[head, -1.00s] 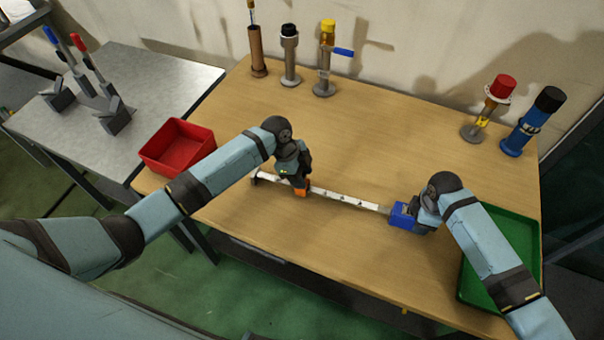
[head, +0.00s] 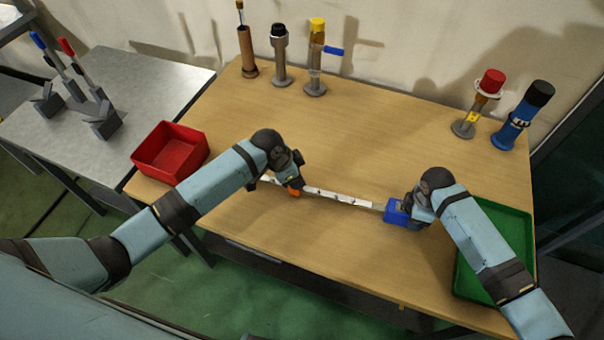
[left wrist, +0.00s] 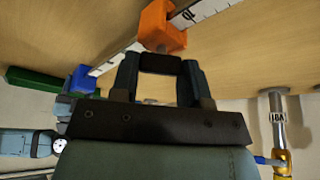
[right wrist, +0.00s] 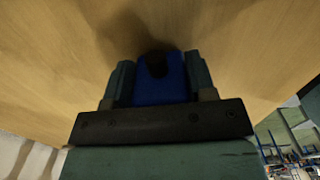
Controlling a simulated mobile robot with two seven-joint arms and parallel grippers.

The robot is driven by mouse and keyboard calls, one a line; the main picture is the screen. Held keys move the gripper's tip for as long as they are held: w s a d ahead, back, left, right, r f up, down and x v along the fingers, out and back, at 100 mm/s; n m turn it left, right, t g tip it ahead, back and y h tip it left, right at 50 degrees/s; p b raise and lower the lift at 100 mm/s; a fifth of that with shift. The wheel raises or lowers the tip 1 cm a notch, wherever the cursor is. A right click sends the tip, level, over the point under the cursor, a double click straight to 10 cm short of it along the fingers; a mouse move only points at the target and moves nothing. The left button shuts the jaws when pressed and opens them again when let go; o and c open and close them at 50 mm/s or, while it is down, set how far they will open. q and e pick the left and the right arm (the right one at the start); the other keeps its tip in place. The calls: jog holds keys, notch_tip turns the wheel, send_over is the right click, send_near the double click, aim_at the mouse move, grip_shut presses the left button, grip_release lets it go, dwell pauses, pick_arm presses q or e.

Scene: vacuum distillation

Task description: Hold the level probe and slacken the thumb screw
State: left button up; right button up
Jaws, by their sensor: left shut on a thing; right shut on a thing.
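The level probe is a white marked strip (head: 340,197) with an orange block (left wrist: 160,28) on it and a blue block (head: 396,212) at its right end. My left gripper (left wrist: 160,66) is shut on a dark piece beside the orange block; I cannot tell whether this is the thumb screw. In the head view the left gripper (head: 294,182) hides part of the strip and most of the orange block. My right gripper (right wrist: 158,75) is shut on the blue block, with fingers on both sides. A round black knob (right wrist: 156,64) shows on the blue block.
A red bin (head: 160,168) stands at the table's left edge and a green tray (head: 515,225) at the right, under my right arm. Several upright fittings, including a blue cylinder (head: 515,128), line the back. The middle of the wooden table (head: 380,125) is clear.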

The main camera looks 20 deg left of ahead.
pick_arm(q)
jog(key=n+y, duration=0.1)
jog(key=n, duration=0.2)
jog(key=n+t, duration=0.1)
jog(key=n, duration=0.2)
jog(key=shift+s+d+n+y, duration=0.1)
jog(key=shift+d+n+y, duration=0.05)
jog(key=shift+n+y, duration=0.2)
jog(key=shift+n+t+y, duration=0.4)
jog(key=shift+n+y, duration=0.55)
jog(key=shift+n, duration=1.2)
jog(key=o, duration=0.9)
jog(key=shift+o, duration=0.2)
jog(key=v, duration=1.2)
pick_arm(e)
jog(key=o, duration=1.4)
